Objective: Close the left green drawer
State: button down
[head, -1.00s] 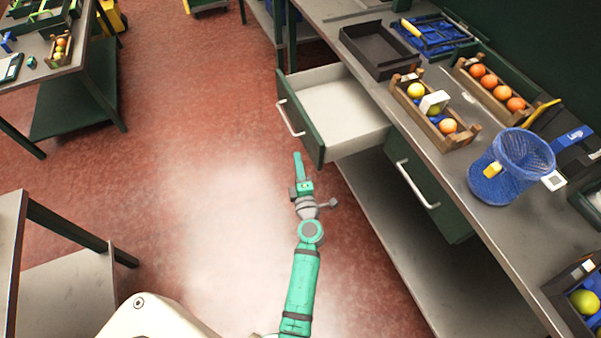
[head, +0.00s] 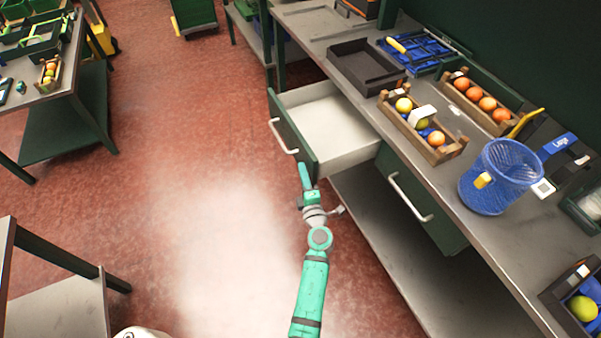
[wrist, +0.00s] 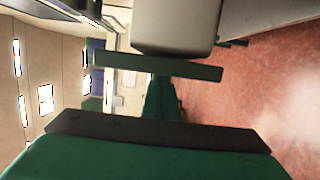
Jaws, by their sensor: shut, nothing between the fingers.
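The left green drawer stands open below the workbench in the head view. Its green front (head: 291,130) carries a pale bar handle (head: 282,137), and its light grey inside (head: 330,118) looks empty. My gripper (head: 304,174) is shut and empty. Its tip is at the near right end of the drawer front, away from the handle. I cannot tell whether it touches the front. In the wrist view, a green panel edge (wrist: 155,66) with a grey box side (wrist: 175,28) behind it looks like the drawer.
The right green drawer (head: 425,210) is shut, with its handle sticking out. The workbench (head: 445,180) bears fruit crates (head: 440,150), a black tray (head: 365,66) and a blue mesh basket (head: 495,180). Open red floor (head: 200,220) lies left of the drawer. Another table (head: 55,270) stands at lower left.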

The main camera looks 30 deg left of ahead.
aim_at(349, 160)
jog(key=w+d, duration=0.3)
jog(key=w, duration=0.1)
jog(key=w+d, duration=0.4)
jog(key=w, duration=0.1)
jog(key=w+d, duration=0.3)
jog(key=w, duration=0.2)
jog(key=shift+w+d, duration=0.1)
jog(key=shift+d, duration=0.1)
jog(key=shift+a, duration=0.1)
